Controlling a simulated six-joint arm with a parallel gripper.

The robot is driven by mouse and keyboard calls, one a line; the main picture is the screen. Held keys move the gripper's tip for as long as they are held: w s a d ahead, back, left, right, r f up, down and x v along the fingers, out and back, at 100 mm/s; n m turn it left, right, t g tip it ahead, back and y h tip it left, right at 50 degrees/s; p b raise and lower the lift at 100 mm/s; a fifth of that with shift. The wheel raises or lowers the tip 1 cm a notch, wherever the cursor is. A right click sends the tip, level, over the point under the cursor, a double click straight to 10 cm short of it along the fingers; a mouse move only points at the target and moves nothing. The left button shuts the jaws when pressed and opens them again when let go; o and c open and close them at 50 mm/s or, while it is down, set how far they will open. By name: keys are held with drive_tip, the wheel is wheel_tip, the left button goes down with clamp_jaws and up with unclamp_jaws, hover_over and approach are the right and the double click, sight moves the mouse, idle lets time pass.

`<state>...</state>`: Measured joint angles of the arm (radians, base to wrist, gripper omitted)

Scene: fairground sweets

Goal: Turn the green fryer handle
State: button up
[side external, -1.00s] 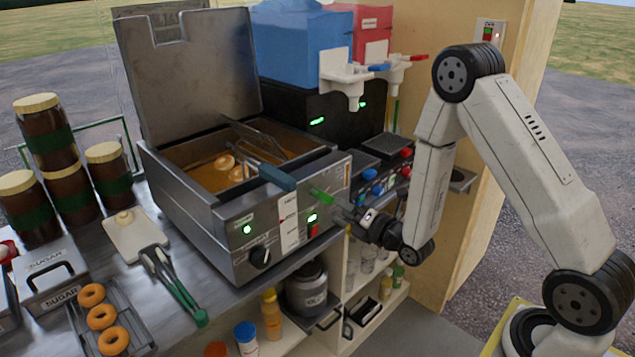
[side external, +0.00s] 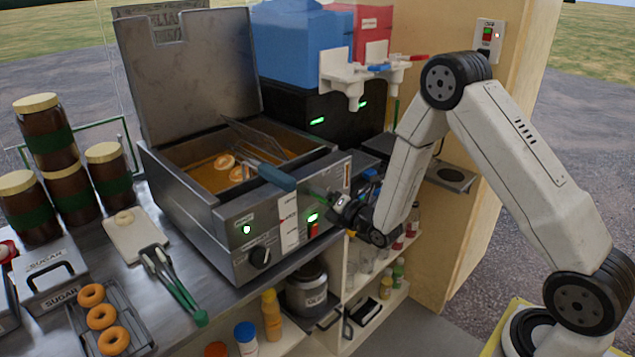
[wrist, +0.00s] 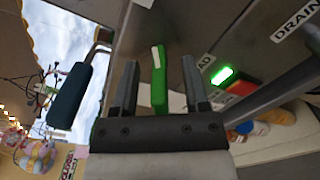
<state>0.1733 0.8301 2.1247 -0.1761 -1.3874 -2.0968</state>
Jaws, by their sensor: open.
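The steel fryer (side external: 225,230) stands on the counter with its lid up. Its green handle (wrist: 158,85) sticks out from the front panel; in the side view only a little of it shows, beside my gripper (side external: 333,202). In the wrist view my gripper (wrist: 160,65) is open, one finger on each side of the green handle. Gaps show between the handle and both fingers, so it is not gripped. A white stripe runs along the handle's upper part.
The basket's dark teal handle (side external: 277,177) juts out above and left of my gripper. A black knob (side external: 260,256) is lower left. Shelves with bottles (side external: 271,315) lie below.

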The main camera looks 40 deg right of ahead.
drive_tip(key=shift+w, duration=0.2)
clamp_jaws()
idle(1.4)
